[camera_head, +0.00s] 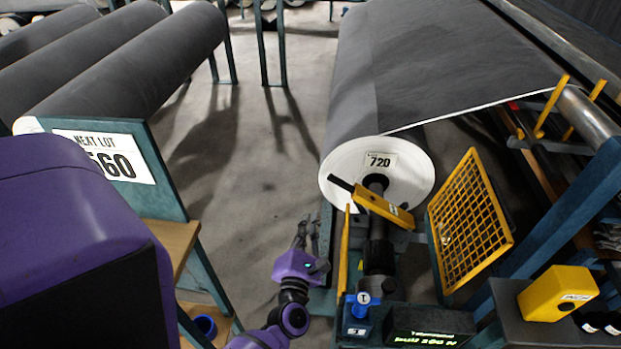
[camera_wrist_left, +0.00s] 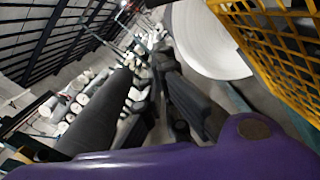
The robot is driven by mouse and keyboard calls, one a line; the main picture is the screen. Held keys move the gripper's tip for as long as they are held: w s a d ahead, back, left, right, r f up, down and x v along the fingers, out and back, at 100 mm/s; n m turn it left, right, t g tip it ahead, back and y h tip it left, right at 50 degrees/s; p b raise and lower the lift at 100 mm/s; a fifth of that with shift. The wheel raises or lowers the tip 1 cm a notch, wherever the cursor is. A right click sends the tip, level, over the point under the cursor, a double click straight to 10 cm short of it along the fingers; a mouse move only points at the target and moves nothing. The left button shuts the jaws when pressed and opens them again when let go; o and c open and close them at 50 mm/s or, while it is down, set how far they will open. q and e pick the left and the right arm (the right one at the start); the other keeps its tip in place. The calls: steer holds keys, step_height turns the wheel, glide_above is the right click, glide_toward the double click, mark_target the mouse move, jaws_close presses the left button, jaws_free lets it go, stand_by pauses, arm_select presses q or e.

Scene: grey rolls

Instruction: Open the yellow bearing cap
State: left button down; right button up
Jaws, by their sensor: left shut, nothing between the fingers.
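The yellow bearing cap (camera_head: 384,206) lies across the dark shaft at the front of the big roll, in the head view. A black handle (camera_head: 341,183) sticks out from its upper left end. The shaft (camera_head: 378,250) runs from the roll's core toward me. My left gripper (camera_head: 308,227) is shut and empty, left of the cap and apart from it, over the floor beside the stand. In the left wrist view the cap is not clear; my purple arm fills the bottom. My right gripper does not show.
A yellow mesh guard (camera_head: 470,222) stands right of the shaft. A yellow upright bar (camera_head: 343,262) rises between my left gripper and the shaft. The large grey roll (camera_head: 376,158) is behind. A yellow button box (camera_head: 558,293) sits at the right. Floor at the left is open.

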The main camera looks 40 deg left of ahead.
arm_select(q)
steer(key=w+a+r+p, duration=0.1)
steer(key=w+r+p, duration=0.1)
steer(key=w, duration=0.6)
steer(key=shift+a+r+p, duration=0.35)
steer(key=shift+r+p, duration=0.05)
steer(key=shift+r, duration=0.4)
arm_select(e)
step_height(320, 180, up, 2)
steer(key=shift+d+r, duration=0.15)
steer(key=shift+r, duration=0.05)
arm_select(q)
steer(key=w+d+r+m+p, duration=0.1)
steer(key=w+d+r+p, duration=0.1)
steer(key=r, duration=0.4)
steer(key=d+p, duration=0.1)
steer(key=p, duration=0.1)
steer(key=shift+d+r+m+p, duration=0.3)
steer(key=shift+d+m, duration=0.05)
steer(key=shift+m, duration=0.05)
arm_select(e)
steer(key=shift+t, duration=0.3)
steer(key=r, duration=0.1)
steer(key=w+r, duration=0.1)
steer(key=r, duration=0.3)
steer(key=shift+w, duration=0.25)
arm_select(q)
steer(key=shift+f, duration=0.1)
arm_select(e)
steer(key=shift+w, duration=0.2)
